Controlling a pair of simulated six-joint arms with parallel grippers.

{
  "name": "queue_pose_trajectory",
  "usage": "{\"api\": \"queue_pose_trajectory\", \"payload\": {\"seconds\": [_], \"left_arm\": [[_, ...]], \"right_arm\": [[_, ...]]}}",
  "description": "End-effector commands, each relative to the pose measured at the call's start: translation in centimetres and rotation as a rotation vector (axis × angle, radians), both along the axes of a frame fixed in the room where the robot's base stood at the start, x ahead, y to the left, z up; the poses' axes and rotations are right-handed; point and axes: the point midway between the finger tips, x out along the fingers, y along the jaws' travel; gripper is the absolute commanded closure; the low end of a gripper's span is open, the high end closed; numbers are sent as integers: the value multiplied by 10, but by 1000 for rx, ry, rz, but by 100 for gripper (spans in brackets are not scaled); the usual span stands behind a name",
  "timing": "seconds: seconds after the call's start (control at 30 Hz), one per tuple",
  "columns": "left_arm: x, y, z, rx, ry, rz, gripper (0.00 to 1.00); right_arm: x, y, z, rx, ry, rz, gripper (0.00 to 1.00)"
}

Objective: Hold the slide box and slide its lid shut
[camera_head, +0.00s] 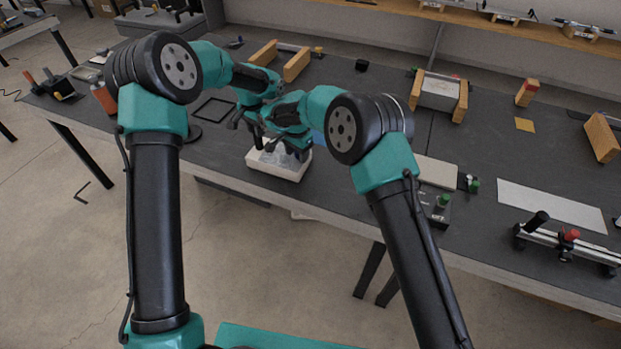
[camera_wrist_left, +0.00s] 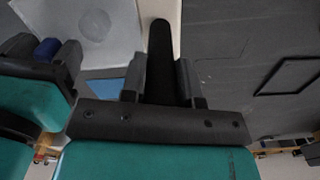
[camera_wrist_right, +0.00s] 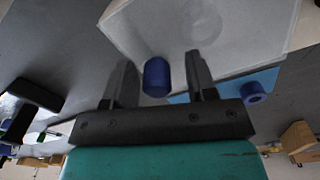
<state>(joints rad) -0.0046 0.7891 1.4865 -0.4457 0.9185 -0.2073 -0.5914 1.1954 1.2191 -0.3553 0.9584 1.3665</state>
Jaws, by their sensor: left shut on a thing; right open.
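The slide box (camera_head: 262,183) is a white open-edged box near the front of the table. A pale, see-through panel with a faint round mark (camera_wrist_left: 95,26), seemingly the lid, shows across it; how far it is slid is unclear. My left gripper (camera_head: 256,142) is at the box's far left, its fingers (camera_wrist_left: 160,80) closed around a dark upright bar (camera_wrist_left: 160,45) beside the pale box wall. My right gripper (camera_head: 302,152) is open at the far right part of the box. Its fingers (camera_wrist_right: 157,82) stand apart on either side of a blue knob (camera_wrist_right: 157,77).
A light-blue sheet (camera_wrist_right: 225,84) lies under the grippers, with another blue cylinder (camera_wrist_right: 252,93) near it. A dark square frame (camera_head: 213,109) lies left. A wooden-sided fixture (camera_head: 439,94) stands at back right, a clamp rail (camera_head: 565,243) at front right.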

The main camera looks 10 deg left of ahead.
Motion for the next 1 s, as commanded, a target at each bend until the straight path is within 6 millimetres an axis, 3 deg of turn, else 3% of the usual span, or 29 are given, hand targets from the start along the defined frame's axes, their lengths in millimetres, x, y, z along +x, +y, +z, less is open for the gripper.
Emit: {"api": "queue_pose_trajectory", "payload": {"seconds": [0.17,0.47,1.0], "left_arm": [[0,0,-1,0,1,1,100],[0,1,-1,0,1,1,100],[0,1,-1,0,1,1,100]], "right_arm": [[-2,-13,1,1,-1,-1,48],[-12,-55,1,0,1,-2,48],[-12,-54,84,2,-3,0,48]]}}
